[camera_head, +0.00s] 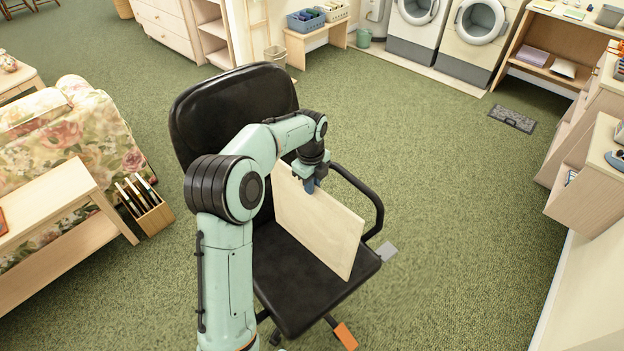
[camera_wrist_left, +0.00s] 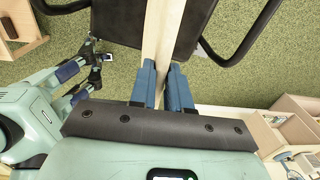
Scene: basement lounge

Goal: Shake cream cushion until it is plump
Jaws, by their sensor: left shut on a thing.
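The cream cushion (camera_head: 318,225) is a flat, pale square panel. It stands steeply on edge over the black seat of the office chair (camera_head: 290,290). Whether its lower edge touches the seat, I cannot tell. My left gripper (camera_head: 311,186) is shut on the cushion's upper edge. In the left wrist view, the blue fingers (camera_wrist_left: 161,85) lie on both sides of the cushion (camera_wrist_left: 163,25), seen edge-on. My right gripper is out of the head view.
The chair has a tall black back (camera_head: 225,105) and a looped armrest (camera_head: 365,195). A floral sofa (camera_head: 90,135) and a wooden table (camera_head: 50,205) stand at left. Washing machines (camera_head: 480,25) stand at the back. Green carpet (camera_head: 440,180) is clear right of the chair.

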